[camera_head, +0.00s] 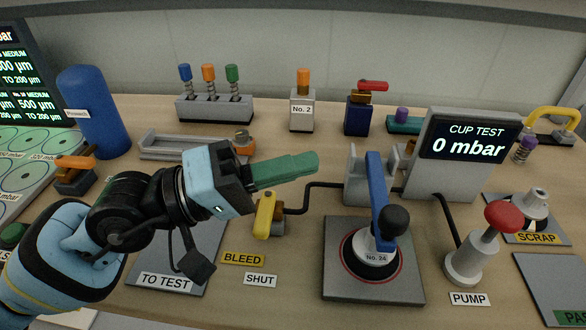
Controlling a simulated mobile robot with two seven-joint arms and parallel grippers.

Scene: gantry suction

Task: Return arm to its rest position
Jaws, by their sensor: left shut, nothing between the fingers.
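My left arm comes in from the left. My left gripper (314,162) has green fingers that are shut with nothing between them. It hangs over the middle of the bench, pointing right, left of the blue lever and above the yellow bleed handle (264,214) in the picture. It appears apart from both. My right gripper is not in view. A suction cup marked No. 24 (372,258), with the blue lever (378,200) and a black knob, sits on a grey plate (340,290).
The CUP TEST display (466,142) reads 0 mbar. A red-knobbed pump (478,245) stands right. A blue cylinder (94,112) and an orange-handled clamp (75,172) stand left. Coloured spring posts (214,107) and the No. 2 block (302,108) stand behind. The TO TEST plate (180,265) lies beneath the arm.

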